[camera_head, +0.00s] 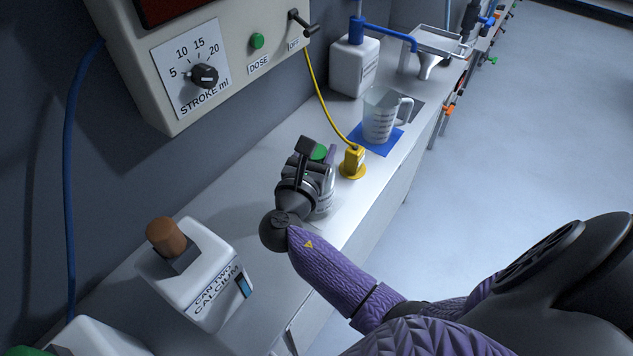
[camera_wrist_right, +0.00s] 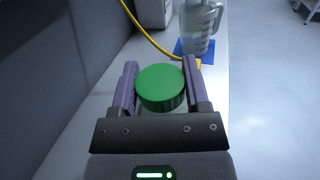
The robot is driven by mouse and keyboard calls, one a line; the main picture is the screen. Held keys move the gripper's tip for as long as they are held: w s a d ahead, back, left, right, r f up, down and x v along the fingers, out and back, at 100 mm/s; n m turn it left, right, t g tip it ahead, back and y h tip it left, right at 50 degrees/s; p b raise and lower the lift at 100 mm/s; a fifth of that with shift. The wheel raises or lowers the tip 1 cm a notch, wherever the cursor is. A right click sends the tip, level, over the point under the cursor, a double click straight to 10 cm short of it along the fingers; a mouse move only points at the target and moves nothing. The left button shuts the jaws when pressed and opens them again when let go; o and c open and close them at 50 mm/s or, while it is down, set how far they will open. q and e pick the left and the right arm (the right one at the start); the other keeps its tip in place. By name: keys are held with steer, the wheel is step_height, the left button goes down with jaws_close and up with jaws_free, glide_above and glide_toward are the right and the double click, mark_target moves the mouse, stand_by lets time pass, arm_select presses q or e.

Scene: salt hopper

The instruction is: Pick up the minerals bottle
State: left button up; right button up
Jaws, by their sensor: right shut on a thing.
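The minerals bottle, a pale bottle with a green cap (camera_wrist_right: 160,86), stands on the counter in the middle of the head view. Its green cap also shows in the head view (camera_head: 318,152), with part of the pale body (camera_head: 325,200) below it; my gripper and wrist hide most of the rest, and its label cannot be read. My right gripper (camera_head: 318,165) is around the bottle, with one finger on each side of the cap in the right wrist view (camera_wrist_right: 158,85), and is shut on it. I cannot tell whether the bottle touches the counter. My left gripper is not in view.
A yellow plug-like fitting (camera_head: 353,162) with a cable stands just right of the bottle. A measuring jug (camera_head: 380,118) on a blue mat (camera_head: 362,143) and a white canister (camera_head: 354,65) stand farther back. A CALCIUM can (camera_head: 205,285) stands at front left. A control box (camera_head: 140,80) overhangs the counter (camera_head: 250,180).

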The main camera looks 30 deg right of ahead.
jaws_close()
